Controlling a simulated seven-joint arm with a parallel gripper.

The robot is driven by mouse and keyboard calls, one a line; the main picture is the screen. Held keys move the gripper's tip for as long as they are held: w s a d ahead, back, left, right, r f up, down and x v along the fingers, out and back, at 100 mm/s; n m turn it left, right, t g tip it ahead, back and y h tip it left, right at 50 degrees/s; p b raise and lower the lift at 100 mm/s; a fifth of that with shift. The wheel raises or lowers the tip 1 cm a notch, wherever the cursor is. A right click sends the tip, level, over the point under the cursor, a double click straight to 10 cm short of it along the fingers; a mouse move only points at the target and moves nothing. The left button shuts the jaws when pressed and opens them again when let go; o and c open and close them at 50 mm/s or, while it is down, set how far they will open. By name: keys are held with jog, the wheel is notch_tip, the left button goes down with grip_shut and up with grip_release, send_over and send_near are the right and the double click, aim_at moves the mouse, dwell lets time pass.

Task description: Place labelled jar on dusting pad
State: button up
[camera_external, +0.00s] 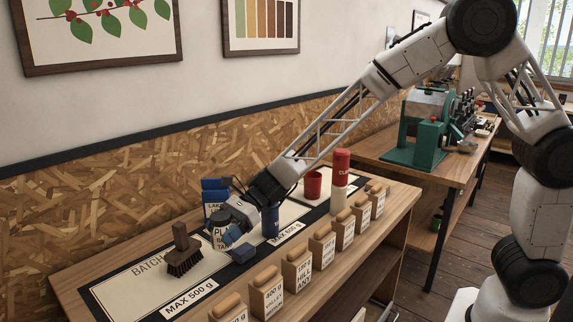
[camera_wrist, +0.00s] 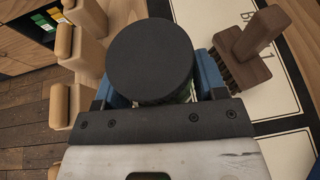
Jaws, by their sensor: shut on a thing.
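The labelled jar (camera_external: 219,240), with a pale printed label, is partly hidden behind my gripper (camera_external: 233,236). In the wrist view its round black lid (camera_wrist: 150,58) fills the space between the blue fingers of my gripper (camera_wrist: 155,92). My gripper is shut on the jar, which looks upright; I cannot tell whether its base touches the surface. A pale panel marked BATCH (camera_external: 128,284) with a black border lies at the left of the bench. A brown brush (camera_external: 183,256) stands on it, beside the jar. No pad is named as the dusting pad.
Several wooden-topped labelled blocks (camera_external: 297,268) line the bench's front edge. A red-and-white cylinder (camera_external: 340,180) and a blue container (camera_external: 213,190) stand nearby. The panel left of the brush is bare.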

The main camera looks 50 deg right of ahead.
jog(key=w+d+r+m+t+h, duration=0.25)
jog(key=w+d, duration=0.35)
jog(key=d, duration=0.5)
jog(key=w+d+r+m+t+h, duration=0.15)
jog(key=w+d+m+t, duration=0.3)
jog(key=d, duration=0.65)
jog(key=w+d+r+m+t+h, duration=0.25)
jog(key=w+d, duration=0.45)
jog(key=d, duration=0.4)
jog(key=d+m+t+h, duration=0.2)
jog(key=d+m+h, duration=0.15)
jog(key=d, duration=1.05)
jog(key=s+d+f+y, duration=0.2)
jog(key=s+d+f, duration=0.2)
jog(key=s+d, duration=1.4)
jog(key=s+d+f+n+y, duration=0.1)
jog(key=s+f, duration=0.1)
jog(key=s, duration=0.9)
jog(key=s+d+f+n+g, duration=0.1)
jog(key=s+d+f, duration=0.1)
jog(key=s, duration=1)
jog(key=shift+y, duration=0.4)
jog(key=shift+d+f, duration=0.1)
jog(key=shift+d, duration=0.05)
